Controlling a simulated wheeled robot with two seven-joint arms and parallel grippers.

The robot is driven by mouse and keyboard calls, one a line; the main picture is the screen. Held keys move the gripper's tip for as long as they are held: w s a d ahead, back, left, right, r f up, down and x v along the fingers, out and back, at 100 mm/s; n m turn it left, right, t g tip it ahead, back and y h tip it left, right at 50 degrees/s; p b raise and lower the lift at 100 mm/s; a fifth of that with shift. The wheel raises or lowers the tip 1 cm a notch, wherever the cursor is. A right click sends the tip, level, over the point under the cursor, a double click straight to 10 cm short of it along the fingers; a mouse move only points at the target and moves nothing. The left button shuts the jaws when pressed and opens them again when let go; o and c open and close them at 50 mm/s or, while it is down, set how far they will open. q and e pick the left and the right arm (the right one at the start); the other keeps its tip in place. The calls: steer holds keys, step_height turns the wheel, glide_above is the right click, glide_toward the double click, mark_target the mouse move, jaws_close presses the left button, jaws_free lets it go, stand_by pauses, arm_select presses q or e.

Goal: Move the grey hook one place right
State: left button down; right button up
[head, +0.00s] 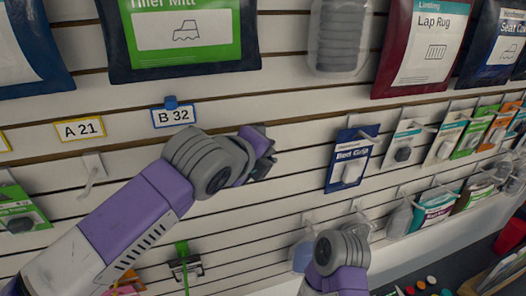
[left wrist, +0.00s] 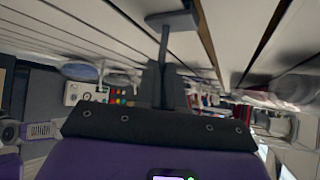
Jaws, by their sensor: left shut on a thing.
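My left gripper (head: 264,150) is up close to the white slatted wall, to the right of and below the B 32 label (head: 173,115). In the left wrist view its dark fingers (left wrist: 164,86) are shut on the shaft of the grey hook (left wrist: 165,45). The hook's back plate (left wrist: 172,18) is by the slats; I cannot tell whether it is seated in a slot. In the head view the hook is mostly hidden by the gripper. My right arm shows at the lower right, but its fingers are not visible.
A pale hook (head: 92,170) is under the A 21 label (head: 79,129). A green hook (head: 183,262) is lower down. Large bags hang above. The wall between gripper and bulb pack is bare.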

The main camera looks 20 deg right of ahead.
arm_select(q)
steer(key=shift+w+a+f, duration=0.1)
steer(key=shift+w+f, duration=0.05)
stand_by(0.5)
steer(key=c, duration=1.2)
jaws_free()
steer(key=shift+w, duration=0.15)
steer(key=shift+o, duration=0.2)
